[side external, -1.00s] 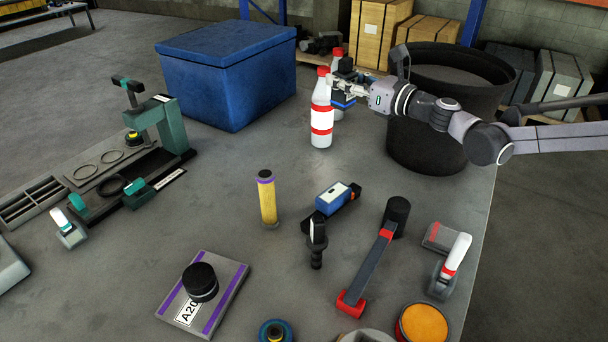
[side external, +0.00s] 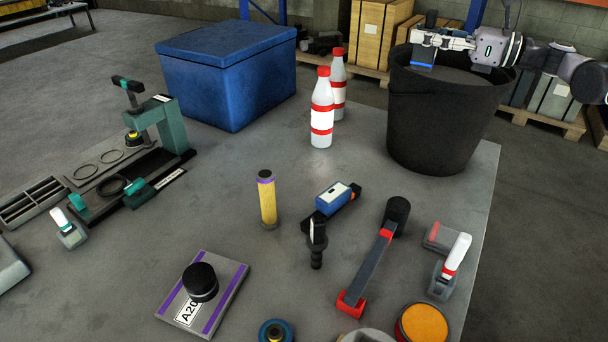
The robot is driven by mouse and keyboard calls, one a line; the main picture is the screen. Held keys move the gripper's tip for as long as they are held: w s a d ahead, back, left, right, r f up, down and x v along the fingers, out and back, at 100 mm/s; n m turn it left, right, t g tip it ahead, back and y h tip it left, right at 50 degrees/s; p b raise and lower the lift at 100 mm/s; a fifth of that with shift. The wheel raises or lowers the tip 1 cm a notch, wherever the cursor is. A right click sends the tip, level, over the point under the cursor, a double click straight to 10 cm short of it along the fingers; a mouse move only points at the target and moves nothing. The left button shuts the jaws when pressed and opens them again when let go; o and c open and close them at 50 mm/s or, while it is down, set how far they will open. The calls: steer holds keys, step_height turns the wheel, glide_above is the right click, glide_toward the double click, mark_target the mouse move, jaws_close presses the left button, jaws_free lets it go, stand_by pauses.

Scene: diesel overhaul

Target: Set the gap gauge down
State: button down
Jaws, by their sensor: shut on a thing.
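My gripper (side external: 424,42) is at the upper right, over the far left rim of the black bin. It is shut on a small blue piece (side external: 423,56), which seems to be the gap gauge. The piece hangs below the fingers, above the bin's mouth and apart from the tabletop. Its full shape is too small and too covered by the fingers to tell.
The black bin (side external: 440,130) stands at the table's right edge. Two red-capped bottles (side external: 321,112) (side external: 338,85) stand left of it, near a blue chest (side external: 225,85). Several tools crowd the front; bare tabletop (side external: 365,165) lies between bottles and bin.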

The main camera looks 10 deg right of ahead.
steer(key=s+d+n+g+y, duration=0.3)
steer(key=s+d+g, duration=0.2)
steer(key=s+d, duration=0.95)
step_height(320, 180, down, 18)
steer(key=s+a, duration=0.1)
steer(key=a, duration=0.1)
steer(key=shift+w+a+f, duration=0.65)
steer(key=shift+a+f, duration=1.15)
steer(key=shift+f, duration=0.05)
steer(key=shift+w+a+f, duration=0.65)
steer(key=shift+a+f, duration=1.1)
steer(key=shift+f, duration=0.15)
steer(key=shift+w+a+f, duration=0.65)
steer(key=shift+a+f, duration=1.15)
steer(key=shift+f, duration=0.05)
steer(key=shift+f, duration=0.15)
steer(key=c, duration=0.8)
jaws_free()
